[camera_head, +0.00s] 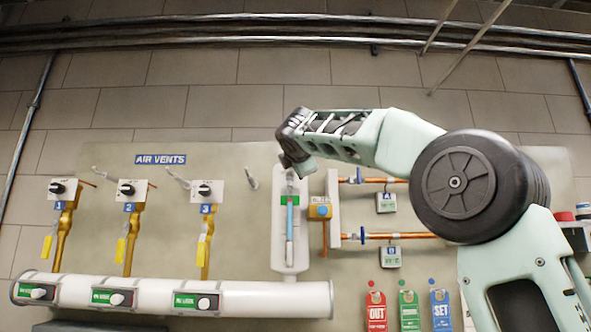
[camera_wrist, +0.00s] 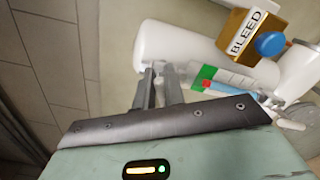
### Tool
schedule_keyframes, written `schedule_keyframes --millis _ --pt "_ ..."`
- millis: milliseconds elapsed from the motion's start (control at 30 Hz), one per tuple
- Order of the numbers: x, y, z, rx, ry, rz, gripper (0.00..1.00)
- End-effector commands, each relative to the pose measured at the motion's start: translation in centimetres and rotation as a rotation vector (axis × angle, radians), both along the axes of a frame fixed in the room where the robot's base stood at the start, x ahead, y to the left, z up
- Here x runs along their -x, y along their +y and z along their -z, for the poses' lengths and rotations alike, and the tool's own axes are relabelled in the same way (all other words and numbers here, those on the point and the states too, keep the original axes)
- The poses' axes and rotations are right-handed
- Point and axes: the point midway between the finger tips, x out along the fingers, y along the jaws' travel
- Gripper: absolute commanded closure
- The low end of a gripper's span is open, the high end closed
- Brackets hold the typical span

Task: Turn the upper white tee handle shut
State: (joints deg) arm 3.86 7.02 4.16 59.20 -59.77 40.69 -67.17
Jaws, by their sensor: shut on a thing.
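A white upright sight-gauge panel (camera_head: 278,235) with a blue-filled tube (camera_head: 290,222) and a green patch stands at mid wall. My gripper (camera_head: 298,168) reaches in from the right to the top of this panel. In the wrist view its two fingers (camera_wrist: 160,84) are close together, shut on the upper white tee handle (camera_wrist: 166,68). Only a small pale part of the handle shows between the fingertips, so its exact angle is hard to tell. The head view hides the handle behind my gripper. A lower white handle (camera_wrist: 288,121) shows at the tube's other end.
A yellow BLEED box (camera_wrist: 245,30) with a blue knob (camera_wrist: 270,43) sits close beside the panel. Copper pipes (camera_head: 385,237) run to the right. Three numbered air vent valves (camera_head: 206,191) stand left above a white header pipe (camera_head: 150,294). Coloured tags (camera_head: 408,311) hang lower right.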

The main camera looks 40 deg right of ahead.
Motion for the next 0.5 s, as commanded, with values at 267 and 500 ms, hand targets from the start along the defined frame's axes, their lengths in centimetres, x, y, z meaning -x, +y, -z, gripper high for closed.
schedule_keyframes --millis 267,500 --pt "0.09 -0.14 0.82 -0.202 -0.135 0.0 1.0" --pt "0.12 -0.19 1.11 -0.334 -0.222 0.001 1.0"
